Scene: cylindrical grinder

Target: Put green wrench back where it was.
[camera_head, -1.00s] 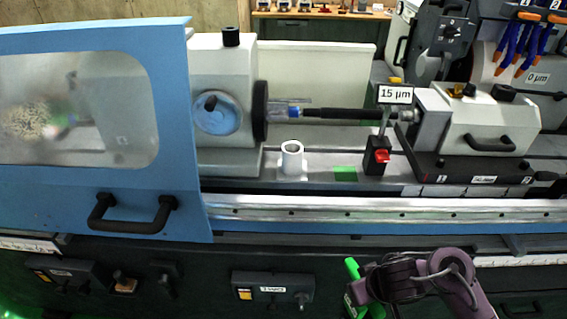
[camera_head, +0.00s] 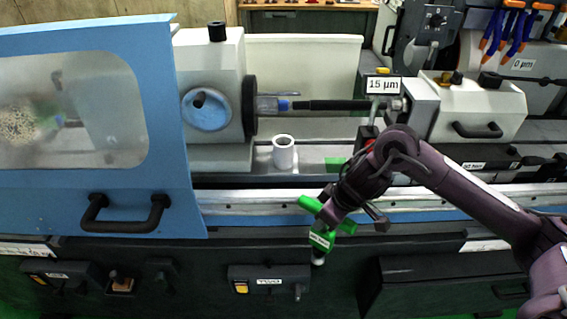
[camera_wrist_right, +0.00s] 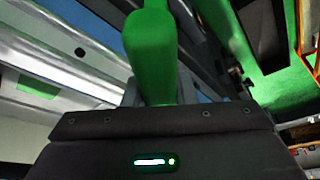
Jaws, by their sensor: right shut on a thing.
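The green wrench (camera_head: 321,238) has a T-shaped top bar, a small white label and a pale lower tip. It hangs slightly tilted in front of the machine's front rail. My right gripper (camera_head: 333,214) is shut on it near the top bar; the arm hides part of the grip. In the right wrist view the wrench (camera_wrist_right: 152,50) fills the upper middle as a thick green shape. A white hollow upright tube (camera_head: 285,155) stands on the machine bed, behind and left of the wrench, apart from it. My left gripper is not in view.
A green square (camera_head: 335,163) lies on the bed right of the tube. A blue door (camera_head: 165,110) with a black handle stands at left. The headstock (camera_head: 210,65) and the shaft (camera_head: 330,105) are behind the tube. A "15 µm" sign (camera_head: 383,86) stands behind my right arm.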

